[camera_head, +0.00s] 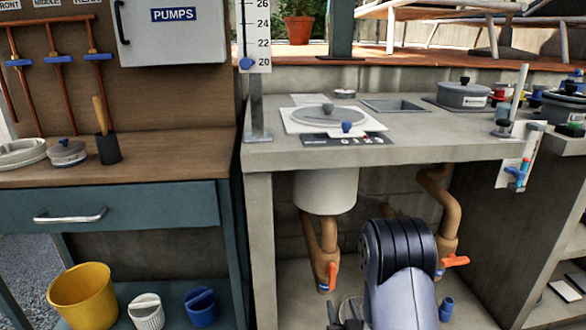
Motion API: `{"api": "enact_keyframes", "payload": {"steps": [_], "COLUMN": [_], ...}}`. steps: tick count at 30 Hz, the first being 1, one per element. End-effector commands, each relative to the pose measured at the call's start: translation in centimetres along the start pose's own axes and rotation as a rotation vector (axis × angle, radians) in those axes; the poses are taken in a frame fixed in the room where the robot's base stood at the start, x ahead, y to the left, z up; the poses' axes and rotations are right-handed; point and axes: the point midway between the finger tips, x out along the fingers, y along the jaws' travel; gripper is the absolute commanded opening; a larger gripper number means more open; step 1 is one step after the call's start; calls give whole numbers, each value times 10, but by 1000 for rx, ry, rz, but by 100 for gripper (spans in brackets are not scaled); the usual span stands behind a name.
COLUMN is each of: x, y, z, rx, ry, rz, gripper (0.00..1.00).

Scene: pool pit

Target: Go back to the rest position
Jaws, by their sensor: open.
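My arm rises from the bottom edge, right of centre, in front of the opening under the concrete counter. My gripper (347,318) shows partly at the bottom edge, left of the arm, as dark finger parts. It is open, with nothing seen between the fingers. The rest of it is cut off by the frame or hidden by my arm.
The concrete counter (210,158) spans the middle and right, with lidded pots on top. Pipes with orange valve handles (333,275) stand close to my arm. A wooden bench (150,150) is at left.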

Motion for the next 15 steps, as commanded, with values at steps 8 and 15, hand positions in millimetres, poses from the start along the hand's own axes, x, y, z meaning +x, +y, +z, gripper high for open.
{"api": "enact_keyframes", "payload": {"steps": [8,15], "x": [1,2], "y": [0,0], "z": [0,0], "rx": [-227,-424], "ry": [0,0], "rz": [0,0], "gripper": [44,44]}}
